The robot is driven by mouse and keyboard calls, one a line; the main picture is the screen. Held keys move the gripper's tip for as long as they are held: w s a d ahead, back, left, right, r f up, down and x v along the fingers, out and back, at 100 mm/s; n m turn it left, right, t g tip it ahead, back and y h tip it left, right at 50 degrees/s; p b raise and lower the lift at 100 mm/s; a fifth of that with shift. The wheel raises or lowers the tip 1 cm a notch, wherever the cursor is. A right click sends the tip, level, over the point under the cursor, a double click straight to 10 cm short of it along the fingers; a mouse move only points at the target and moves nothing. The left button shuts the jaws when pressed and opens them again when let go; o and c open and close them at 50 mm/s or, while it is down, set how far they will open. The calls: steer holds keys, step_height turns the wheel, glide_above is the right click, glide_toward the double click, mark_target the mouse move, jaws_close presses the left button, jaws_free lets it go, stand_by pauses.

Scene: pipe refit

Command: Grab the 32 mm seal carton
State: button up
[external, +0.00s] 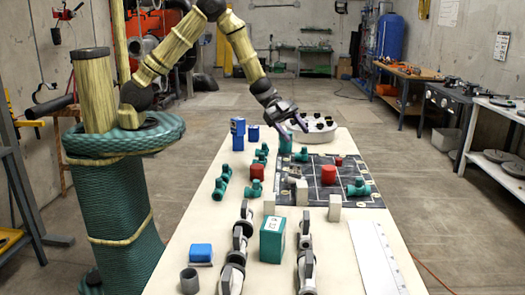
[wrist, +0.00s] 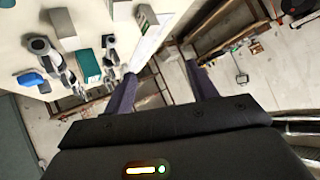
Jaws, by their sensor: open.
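A teal carton (external: 271,242) with a white label stands upright at the front of the table, between two rows of grey valves. What looks like the same carton (wrist: 88,66) shows in the wrist view.
Grey valves (external: 306,262) flank the front carton. A dark grid mat (external: 318,203) holds red and teal fittings, with pale blocks (external: 335,208) near it. Blue boxes (external: 238,134) stand at left.

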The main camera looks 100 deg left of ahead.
steer(key=s+d+f+m+g+h+b, duration=0.1)
steer(key=s+f+m+g+h+b, duration=0.2)
steer(key=f, duration=0.8)
steer(key=s+m+g+h, duration=0.2)
steer(key=s+g+h, duration=0.1)
steer(key=s+g, duration=0.1)
steer(key=shift+s+m+g, duration=0.3)
steer(key=shift+s, duration=0.2)
steer(key=shift+d, duration=0.15)
steer(key=p, duration=0.2)
glide_toward(269, 206)
steer(key=x, duration=0.4)
steer(key=shift+s, duration=0.35)
steer(key=x, duration=0.1)
steer(key=p+x, duration=0.1)
steer(key=x, duration=0.2)
steer(key=shift+w+d+p, duration=0.1)
steer(key=shift+w+p, duration=0.25)
steer(key=shift+d+f, duration=0.25)
steer(key=shift+d, duration=0.2)
